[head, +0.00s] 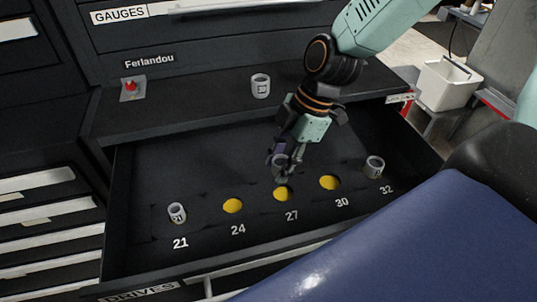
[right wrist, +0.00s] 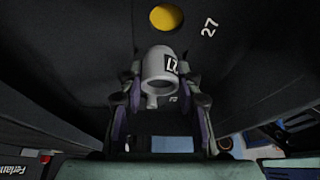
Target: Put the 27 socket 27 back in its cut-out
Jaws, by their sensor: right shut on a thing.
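The grey 27 socket (right wrist: 158,66), with a dark "27" label, sits between the fingers of my right gripper (right wrist: 160,100) in the right wrist view. In the head view my right gripper (head: 284,163) points down over the open drawer, shut on the socket, which is largely hidden by the fingers. The yellow 27 cut-out (head: 283,195) is empty, just below the gripper in the picture, beside the printed 27. It also shows in the right wrist view (right wrist: 166,17), apart from the socket. My left gripper is not in view.
Empty yellow cut-outs 24 (head: 232,206) and 30 (head: 329,183) flank it. The 21 socket (head: 177,213) and a socket at 32 (head: 375,167) stand in the drawer (head: 180,257). Another socket (head: 260,86) and a red button (head: 131,87) are on the ledge behind.

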